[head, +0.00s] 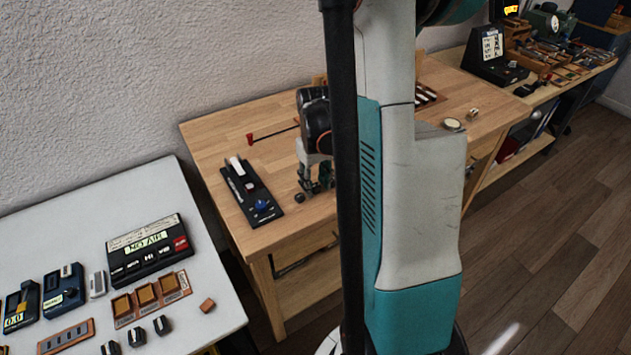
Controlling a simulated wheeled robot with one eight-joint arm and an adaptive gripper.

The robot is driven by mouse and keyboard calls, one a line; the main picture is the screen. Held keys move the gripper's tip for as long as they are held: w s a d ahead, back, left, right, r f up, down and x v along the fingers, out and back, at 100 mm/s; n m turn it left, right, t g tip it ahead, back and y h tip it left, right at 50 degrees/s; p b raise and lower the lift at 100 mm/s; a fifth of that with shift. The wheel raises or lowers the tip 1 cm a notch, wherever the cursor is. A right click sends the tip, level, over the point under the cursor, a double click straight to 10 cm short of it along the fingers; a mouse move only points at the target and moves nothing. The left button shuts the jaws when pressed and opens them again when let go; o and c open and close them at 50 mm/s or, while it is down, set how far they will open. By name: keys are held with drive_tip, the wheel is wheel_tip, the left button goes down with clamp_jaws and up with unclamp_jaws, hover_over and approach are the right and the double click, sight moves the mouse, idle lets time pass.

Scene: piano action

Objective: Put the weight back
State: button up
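My gripper (315,192) hangs low over the wooden bench (215,138), just right of a black key fixture (250,190) with a white key and a blue knob. The gripper is small in view and partly behind my own arm, so I cannot tell whether its fingers are open or hold anything. A small brass-coloured cylinder (472,113) and a round cream-topped piece (453,124) stand at the bench's right side. Either could be the weight; I cannot tell. They are well apart from my gripper.
A red-tipped rod (250,139) lies behind the fixture. A dark tray (428,96) with pale pieces sits farther back. A white table (75,225) at left carries a black display box (148,250) and small devices. Another bench stands back right. My arm hides the wooden bench's middle.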

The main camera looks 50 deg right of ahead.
sight(315, 186)
wheel_tip(315, 186, up, 12)
drive_tip(key=p, duration=0.4)
drive_tip(key=shift+r, duration=0.1)
idle(1.1)
